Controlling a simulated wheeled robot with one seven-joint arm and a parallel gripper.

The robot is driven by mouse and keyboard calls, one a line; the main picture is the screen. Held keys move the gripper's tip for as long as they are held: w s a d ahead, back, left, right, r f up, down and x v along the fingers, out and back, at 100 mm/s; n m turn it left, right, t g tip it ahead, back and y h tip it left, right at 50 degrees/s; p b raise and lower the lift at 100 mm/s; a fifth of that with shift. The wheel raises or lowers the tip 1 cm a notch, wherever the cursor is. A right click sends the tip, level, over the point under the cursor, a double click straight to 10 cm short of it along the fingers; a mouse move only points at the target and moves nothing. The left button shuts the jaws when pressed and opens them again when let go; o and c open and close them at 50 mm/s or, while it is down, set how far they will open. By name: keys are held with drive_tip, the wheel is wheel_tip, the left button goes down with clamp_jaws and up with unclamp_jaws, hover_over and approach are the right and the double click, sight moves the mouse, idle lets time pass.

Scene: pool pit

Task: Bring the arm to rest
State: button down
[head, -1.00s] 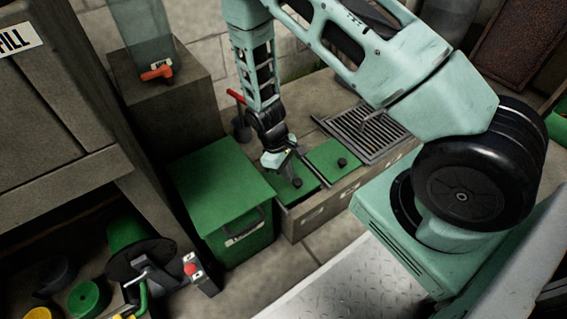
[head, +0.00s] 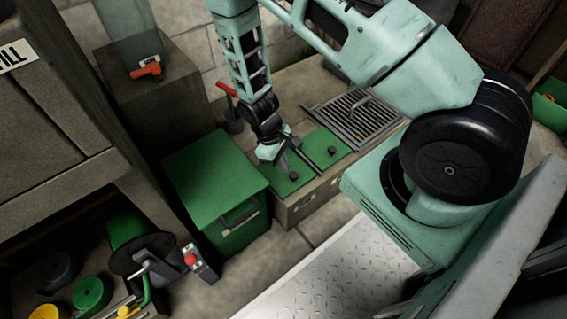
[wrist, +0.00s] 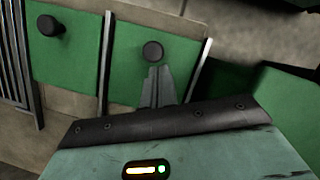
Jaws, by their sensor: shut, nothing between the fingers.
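My arm reaches out over a low stone block with green lids, and my gripper (head: 282,166) points down above the nearer green lid (head: 304,184). In the wrist view the two grey fingers (wrist: 158,72) lie together with nothing between them. Their tips show just below the black knob (wrist: 153,51) of that lid. I cannot tell whether they touch the lid. The farther green lid (wrist: 70,70) with its own black knob lies to the left in the wrist view.
A green bin (head: 215,178) stands left of the block, close to my gripper. A metal grate (head: 358,118) lies beyond the lids. A red-handled thing (head: 228,90) stands behind. A reel with a red button (head: 190,258) is at lower left. Bare floor shows in front of the block.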

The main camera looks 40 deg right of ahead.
drive_tip(key=a+r+y+p, duration=0.1)
drive_tip(key=a+r+p, duration=0.1)
drive_tip(key=a+r, duration=0.5)
drive_tip(key=a+r+t+p, duration=0.1)
drive_tip(key=a+r+p, duration=0.1)
drive_tip(key=r, duration=0.9)
drive_tip(key=a+r+y+p, duration=0.1)
drive_tip(key=a+r+p, duration=0.1)
drive_tip(key=a+r, duration=0.5)
drive_tip(key=s+a+r+n+t, duration=0.1)
drive_tip(key=s+r+n+t, duration=0.1)
drive_tip(key=s+r, duration=1.3)
wheel_tip(320, 180, up, 34)
drive_tip(key=w+p, duration=0.1)
drive_tip(key=p, duration=3.2)
drive_tip(key=shift+f, duration=0.2)
